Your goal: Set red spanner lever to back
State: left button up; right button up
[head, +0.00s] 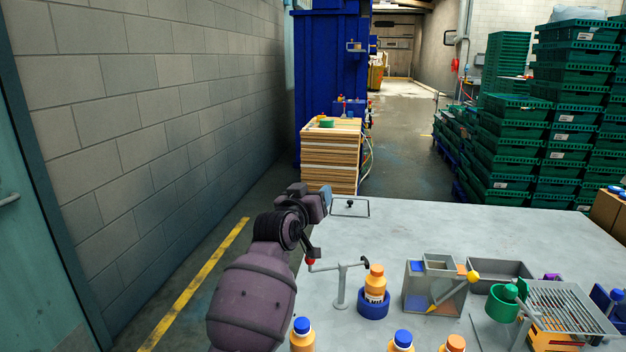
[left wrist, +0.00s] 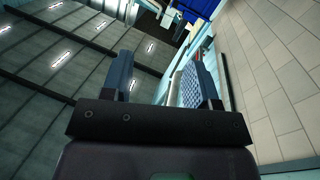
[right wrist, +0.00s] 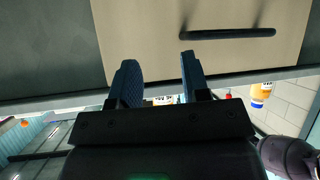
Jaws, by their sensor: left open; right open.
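A grey stand (head: 342,289) on the table carries a thin horizontal bar with a red part (head: 310,262) at its left end and a black knob (head: 365,262) at its right end. I take this for the red spanner lever. My left gripper (head: 326,194) is beyond the lever, over the table's far left edge; my arm passes close to the red end, and I cannot tell if they touch. In the left wrist view that gripper (left wrist: 160,75) is open and empty. My right gripper (right wrist: 160,68) is open and empty in the right wrist view, outside the head view.
A blue ring holder (head: 373,304) with an orange bottle (head: 375,281) stands right of the lever. A grey box (head: 420,284) and a wire rack (head: 572,307) are farther right. More bottles line the front. The table's far middle (head: 470,230) is clear.

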pick_arm(q)
jog(key=shift+r, duration=2)
pick_arm(e)
jog(key=shift+s, duration=0.1)
jog(key=shift+c, duration=0.3)
